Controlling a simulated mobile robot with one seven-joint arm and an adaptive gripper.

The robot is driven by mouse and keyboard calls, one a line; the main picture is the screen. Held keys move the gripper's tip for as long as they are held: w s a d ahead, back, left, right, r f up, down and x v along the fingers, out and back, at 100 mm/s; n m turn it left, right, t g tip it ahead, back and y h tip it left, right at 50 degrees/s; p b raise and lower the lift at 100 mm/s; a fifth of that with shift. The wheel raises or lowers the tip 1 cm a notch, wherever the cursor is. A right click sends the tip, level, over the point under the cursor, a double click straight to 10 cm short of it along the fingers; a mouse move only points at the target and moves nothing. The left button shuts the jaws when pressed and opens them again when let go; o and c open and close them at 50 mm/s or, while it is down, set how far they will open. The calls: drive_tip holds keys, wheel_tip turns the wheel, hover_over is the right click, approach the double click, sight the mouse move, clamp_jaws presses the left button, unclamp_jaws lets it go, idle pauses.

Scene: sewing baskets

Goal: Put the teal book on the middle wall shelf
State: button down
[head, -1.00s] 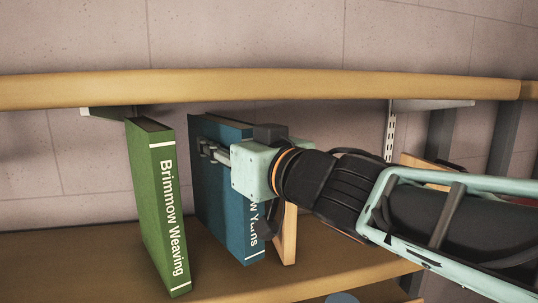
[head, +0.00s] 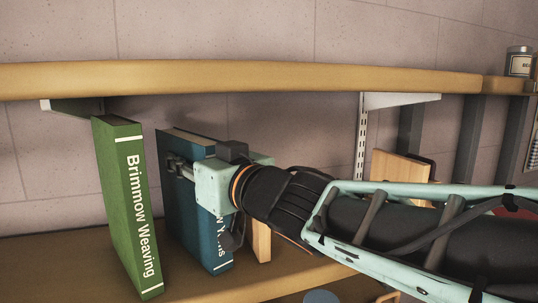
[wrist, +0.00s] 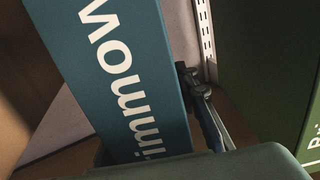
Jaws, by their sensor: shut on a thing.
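The teal book (head: 190,215) stands upright on the wooden shelf (head: 60,262) in the head view, spine facing out, partly covered by my gripper. My gripper (head: 180,168) is shut on the upper part of this book. In the wrist view the teal book (wrist: 120,75) fills the middle, with large white letters on its spine. One finger of my gripper (wrist: 200,100) shows along the book's right side; the other finger is hidden there. I cannot tell whether the book's bottom touches the shelf.
A green book (head: 125,200) reading "Brimmow Weaving" stands just left of the teal book, with a narrow gap. A wooden piece (head: 261,240) stands close on the right. Another shelf board (head: 240,80) runs above. A jar (head: 518,62) sits upper right.

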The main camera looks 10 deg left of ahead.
drive_tip(key=c, duration=1.5)
unclamp_jaws()
drive_tip(key=shift+r, duration=0.15)
drive_tip(key=shift+s+d, duration=0.15)
drive_tip(key=p+v, duration=0.2)
drive_tip(key=v, duration=0.9)
drive_tip(key=shift+s+d, duration=0.2)
drive_tip(key=shift+d, duration=0.1)
